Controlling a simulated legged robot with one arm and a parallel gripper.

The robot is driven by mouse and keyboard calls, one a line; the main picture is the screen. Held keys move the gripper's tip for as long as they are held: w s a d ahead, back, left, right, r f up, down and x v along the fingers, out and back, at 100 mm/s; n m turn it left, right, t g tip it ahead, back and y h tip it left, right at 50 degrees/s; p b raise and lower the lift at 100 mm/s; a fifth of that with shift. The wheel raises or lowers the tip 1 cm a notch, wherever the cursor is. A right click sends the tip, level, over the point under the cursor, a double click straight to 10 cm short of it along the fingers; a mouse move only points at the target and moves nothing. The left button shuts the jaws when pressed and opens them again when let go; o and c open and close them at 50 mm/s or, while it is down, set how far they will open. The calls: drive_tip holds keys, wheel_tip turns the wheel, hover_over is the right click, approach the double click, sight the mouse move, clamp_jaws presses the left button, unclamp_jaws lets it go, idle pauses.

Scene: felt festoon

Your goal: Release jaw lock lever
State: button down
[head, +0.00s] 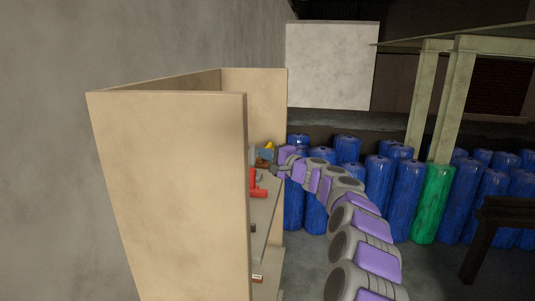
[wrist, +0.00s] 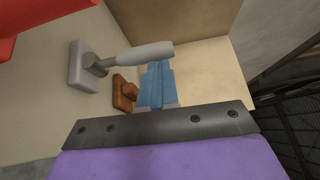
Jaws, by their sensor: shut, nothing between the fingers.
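A light grey lever (wrist: 140,56) with a rounded handle sticks out from a grey plate on the pale panel in the wrist view. It may be the jaw lock lever; I cannot tell for certain. An orange-brown fitting (wrist: 124,93) sits below it, beside a blue part (wrist: 155,85) that is partly hidden behind my gripper's dark front bar. My gripper (head: 276,169) is shut and empty, in front of the open side of the beige cabinet. In the head view the blue part (head: 264,155) is just beyond it. Contact with any part cannot be made out.
A red object (head: 256,185) sticks out from the beige cabinet (head: 175,190) below my gripper; red also shows at the wrist view's upper left. A cabinet side wall hides much of the interior. Blue barrels (head: 405,200) and a green one (head: 432,205) stand at right.

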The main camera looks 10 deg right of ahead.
sight(252, 148)
drive_tip(key=shift+n+g+h, duration=0.7)
drive_tip(key=shift+w+a+r+p, duration=0.2)
drive_tip(key=shift+w+a, duration=0.05)
drive_tip(key=shift+a, duration=0.55)
drive_tip(key=shift+w+a+r+p, duration=0.25)
drive_tip(key=shift+a, duration=0.6)
drive_tip(key=shift+w+a+r+p, duration=0.2)
drive_tip(key=shift+w+a, duration=0.05)
drive_tip(key=shift+a, duration=0.55)
drive_tip(key=shift+w+d+r, duration=0.1)
drive_tip(key=shift+w+d, duration=0.05)
drive_tip(key=shift+d, duration=0.1)
drive_tip(key=shift+a, duration=0.2)
